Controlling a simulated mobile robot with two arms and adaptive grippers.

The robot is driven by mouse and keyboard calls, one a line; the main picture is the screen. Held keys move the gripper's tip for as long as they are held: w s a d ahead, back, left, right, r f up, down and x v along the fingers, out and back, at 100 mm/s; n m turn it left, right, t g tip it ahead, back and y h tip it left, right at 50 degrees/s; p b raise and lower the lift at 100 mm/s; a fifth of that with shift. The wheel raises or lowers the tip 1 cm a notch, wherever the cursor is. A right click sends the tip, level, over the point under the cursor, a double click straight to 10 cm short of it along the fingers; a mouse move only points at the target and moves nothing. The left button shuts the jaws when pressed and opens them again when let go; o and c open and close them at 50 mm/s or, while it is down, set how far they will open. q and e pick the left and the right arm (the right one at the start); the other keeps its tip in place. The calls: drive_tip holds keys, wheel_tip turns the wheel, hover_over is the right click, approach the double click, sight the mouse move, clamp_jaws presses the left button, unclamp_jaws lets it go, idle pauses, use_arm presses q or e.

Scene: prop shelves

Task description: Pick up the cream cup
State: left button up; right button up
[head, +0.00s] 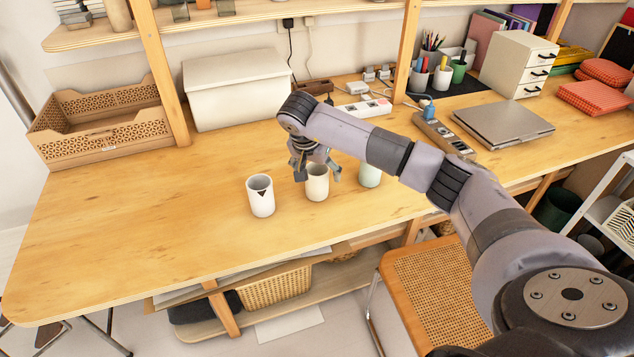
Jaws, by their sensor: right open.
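The cream cup (317,187) stands upright on the wooden desk, in the middle of three cups. A white cup (261,198) with a dark triangle mark stands to its left. A pale green cup (370,174) stands to its right, partly behind my arm. My right gripper (316,175) is open, just above and around the rim of the cream cup, pointing down. Its fingers hide part of the cup's top. I cannot tell whether they touch it. My left gripper is not in view.
A white lidded box (237,92) and a wooden crate (100,122) stand at the back left. A power strip (362,109), a closed laptop (502,124) and pen cups are at the back right. The desk's left part is clear. A cane chair (432,295) stands in front.

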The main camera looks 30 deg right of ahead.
drive_tip(key=x, duration=0.3)
drive_tip(key=shift+w+f, duration=0.2)
drive_tip(key=shift+f, duration=0.15)
drive_tip(key=shift+c, duration=0.6)
drive_tip(key=c, duration=1.3)
drive_tip(key=shift+r, duration=0.15)
